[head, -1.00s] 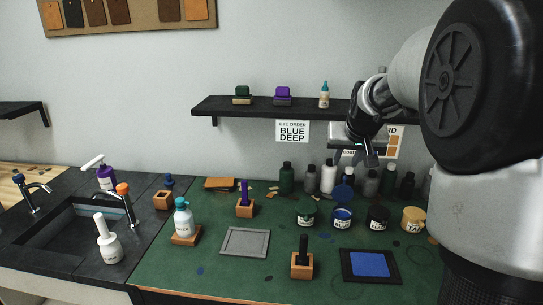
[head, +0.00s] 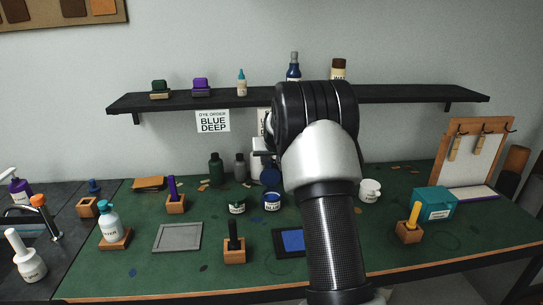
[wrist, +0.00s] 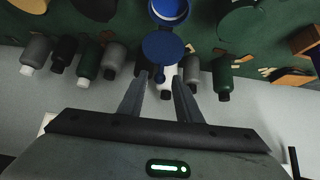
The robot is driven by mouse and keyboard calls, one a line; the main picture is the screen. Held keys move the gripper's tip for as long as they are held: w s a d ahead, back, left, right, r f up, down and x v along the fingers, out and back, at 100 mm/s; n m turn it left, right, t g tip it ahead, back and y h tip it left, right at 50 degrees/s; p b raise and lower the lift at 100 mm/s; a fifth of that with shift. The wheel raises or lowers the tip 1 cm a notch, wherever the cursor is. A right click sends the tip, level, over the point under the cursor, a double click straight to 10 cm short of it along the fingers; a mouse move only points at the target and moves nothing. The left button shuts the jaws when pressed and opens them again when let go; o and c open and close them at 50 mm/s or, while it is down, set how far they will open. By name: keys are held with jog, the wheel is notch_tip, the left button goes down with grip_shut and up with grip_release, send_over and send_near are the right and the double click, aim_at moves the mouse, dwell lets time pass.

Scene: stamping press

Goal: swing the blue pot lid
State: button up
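The blue pot (head: 272,203) stands on the green bench mat, and its round blue lid (head: 271,177) is raised behind it. In the wrist view the pot (wrist: 170,9) shows its open mouth with blue inside, and the lid (wrist: 163,47) lies beside it as a blue disc with a small tab. My gripper (wrist: 160,78) has its two fingers apart, with the lid's lower edge just beyond their tips. I see no clear contact. In the head view my own arm hides most of the gripper.
Several bottles (wrist: 113,60) stand close around my fingers, behind the pots. A green pot (head: 237,206) is left of the blue one, and a white pot (head: 370,190) is to the right. A black shelf (head: 420,93) runs above. A grey tray (head: 178,237) lies in front.

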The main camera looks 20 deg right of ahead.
aim_at(272, 170)
jog(key=shift+w+d+f, duration=0.1)
jog(key=shift+w+f, duration=0.2)
jog(key=shift+c, duration=0.4)
jog(key=c, duration=0.7)
jog(key=shift+s+a+f+b, duration=0.15)
jog(key=shift+s+b, duration=0.25)
jog(key=shift+b, duration=0.05)
jog(key=shift+s+a+f+b, duration=0.1)
jog(key=shift+s+b, duration=0.3)
jog(key=shift+s+a+b, duration=0.2)
jog(key=shift+s+b, duration=0.2)
jog(key=shift+s, duration=0.35)
jog(key=shift+s+a+f+b, duration=0.2)
jog(key=shift+s+f+b, duration=0.1)
jog(key=shift+s+b, duration=0.45)
jog(key=shift+s+a+f+b, duration=0.2)
jog(key=shift+s+f+b, duration=0.05)
jog(key=shift+s+b, duration=0.4)
jog(key=shift+f, duration=0.1)
